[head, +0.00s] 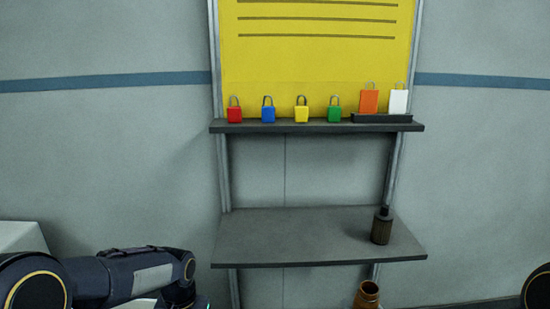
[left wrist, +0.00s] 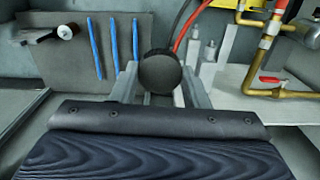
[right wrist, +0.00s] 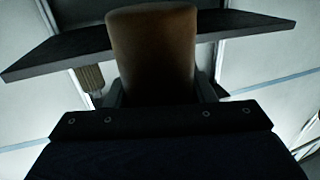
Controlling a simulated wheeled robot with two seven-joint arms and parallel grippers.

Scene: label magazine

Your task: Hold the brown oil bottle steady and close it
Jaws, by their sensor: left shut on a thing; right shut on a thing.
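A brown bottle (right wrist: 152,45) fills the upper middle of the right wrist view, between the fingers of my right gripper (right wrist: 158,90), which is shut on it. In the head view the brown bottle (head: 367,294) shows at the bottom edge, below the lower shelf, its neck up and with no cap visible on it; its lower part is cut off. My left gripper (left wrist: 160,80) is shut on a round black cap (left wrist: 160,70), seen in the left wrist view. Neither gripper's fingers can be made out in the head view. The cap and bottle appear apart.
A dark bottle with a black top (head: 381,228) stands on the lower shelf (head: 290,238), otherwise bare. Several coloured padlocks (head: 301,112) and two tags line the upper shelf (head: 290,127). The left wrist view shows blue rods (left wrist: 113,48) and yellow pipes (left wrist: 282,60).

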